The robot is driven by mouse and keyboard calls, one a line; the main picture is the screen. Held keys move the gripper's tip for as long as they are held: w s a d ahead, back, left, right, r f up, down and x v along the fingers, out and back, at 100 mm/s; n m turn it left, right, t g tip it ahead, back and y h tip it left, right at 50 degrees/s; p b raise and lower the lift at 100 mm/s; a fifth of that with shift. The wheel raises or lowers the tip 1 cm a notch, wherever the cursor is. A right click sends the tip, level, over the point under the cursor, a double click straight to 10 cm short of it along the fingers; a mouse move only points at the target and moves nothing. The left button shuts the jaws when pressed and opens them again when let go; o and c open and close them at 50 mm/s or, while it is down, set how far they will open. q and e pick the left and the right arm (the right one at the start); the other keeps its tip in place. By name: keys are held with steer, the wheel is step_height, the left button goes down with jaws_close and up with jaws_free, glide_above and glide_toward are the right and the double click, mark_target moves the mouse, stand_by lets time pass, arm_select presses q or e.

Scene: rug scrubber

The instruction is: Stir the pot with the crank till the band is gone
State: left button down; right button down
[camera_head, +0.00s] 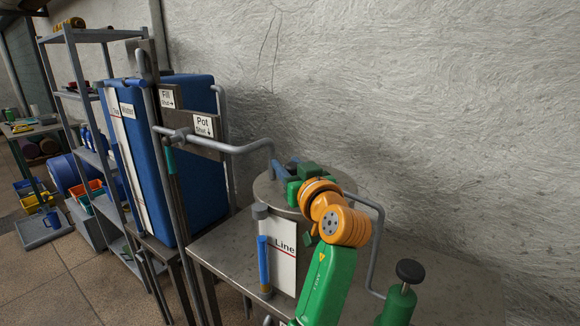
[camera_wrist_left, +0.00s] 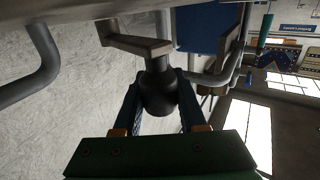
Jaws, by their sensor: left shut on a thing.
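The pot (camera_head: 268,193) is a round grey metal vessel on the metal bench, its top partly hidden by my left arm. My left gripper (camera_head: 283,170) is over the pot's top. In the left wrist view, its two blue fingers (camera_wrist_left: 158,92) are shut on the dark round knob (camera_wrist_left: 158,88) of the crank, whose flat metal arm (camera_wrist_left: 133,40) extends from above the knob. In the head view the crank is mostly hidden behind the gripper. My right gripper is not in view.
A sight tube (camera_head: 264,262) with blue fill stands by a "Line" card (camera_head: 284,262). A pipe (camera_head: 235,149) runs from the blue tank (camera_head: 185,110) side to the pot. A bent pipe (camera_head: 377,235) and a green cylinder with black knob (camera_head: 410,271) stand right. A shelf (camera_head: 85,95) is left.

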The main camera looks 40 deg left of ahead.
arm_select(q)
steer(key=shift+f, duration=0.3)
steer(key=c, duration=0.7)
jaws_free()
steer(key=shift+c, duration=0.2)
steer(key=shift+o, duration=1.4)
steer(key=shift+s+r, duration=0.2)
steer(key=shift+s, duration=0.05)
steer(key=shift+s+r, duration=0.2)
steer(key=shift+s, duration=0.05)
steer(key=shift+d+f+b, duration=0.2)
steer(key=shift+d+b, duration=0.15)
steer(key=shift+d, duration=0.05)
steer(key=b+v, duration=0.2)
steer(key=v, duration=0.4)
steer(key=shift+s+d+r+b, duration=0.15)
steer(key=shift+s+d+b, duration=0.15)
steer(key=shift+b, duration=0.1)
steer(key=shift+a, duration=0.1)
